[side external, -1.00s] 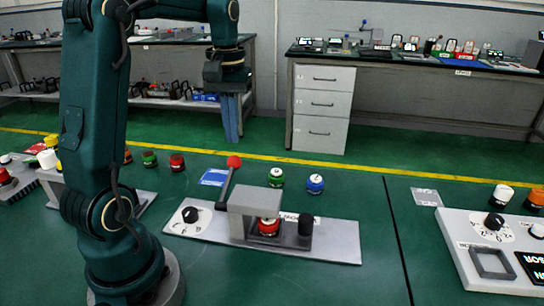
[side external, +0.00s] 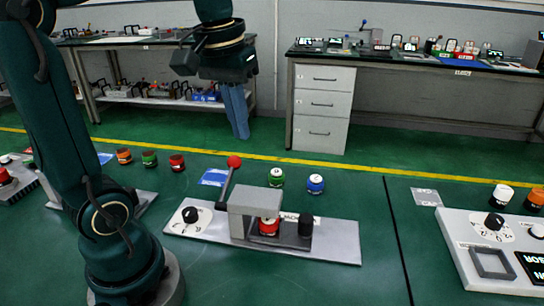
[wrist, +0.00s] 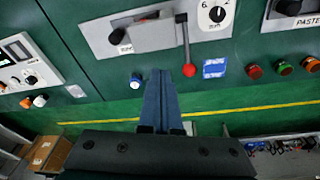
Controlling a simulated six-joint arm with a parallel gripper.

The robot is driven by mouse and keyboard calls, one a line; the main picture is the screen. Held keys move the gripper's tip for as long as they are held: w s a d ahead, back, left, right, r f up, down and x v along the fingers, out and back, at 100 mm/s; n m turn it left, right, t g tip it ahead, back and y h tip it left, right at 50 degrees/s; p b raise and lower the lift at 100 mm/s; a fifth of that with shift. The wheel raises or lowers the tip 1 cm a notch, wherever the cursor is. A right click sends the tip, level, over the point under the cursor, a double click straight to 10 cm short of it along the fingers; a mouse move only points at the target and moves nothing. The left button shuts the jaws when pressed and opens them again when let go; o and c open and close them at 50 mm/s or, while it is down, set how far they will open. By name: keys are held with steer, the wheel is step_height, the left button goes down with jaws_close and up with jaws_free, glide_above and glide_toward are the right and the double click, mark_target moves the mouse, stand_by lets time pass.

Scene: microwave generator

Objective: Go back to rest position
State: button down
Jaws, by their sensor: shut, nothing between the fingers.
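My gripper (side external: 237,112) hangs high above the far side of the green table, pointing down, with its two blue fingers together and nothing between them. In the wrist view my gripper (wrist: 161,75) shows as two long blue fingers side by side. Below it stands the microwave generator fixture (side external: 335,240), a grey plate with a box-like housing, a black knob and a lever with a red ball (side external: 234,162). A red piece (side external: 269,227) sits under the housing. The gripper is apart from all of these.
A green piece (side external: 276,177) and a blue piece (side external: 316,184) stand behind the fixture. Orange, green and red pieces (side external: 177,162) stand to the left. A white panel (side external: 470,262) lies at the right. A workbench with drawers (side external: 324,105) is at the back.

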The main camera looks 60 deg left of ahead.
steer(key=s+d+f+m+t, duration=0.3)
steer(key=s+d+f+m, duration=0.2)
steer(key=s+d+f, duration=0.1)
steer(key=shift+s+d+m+t+h, duration=0.3)
steer(key=shift+s+d, duration=0.05)
steer(key=shift+d, duration=0.35)
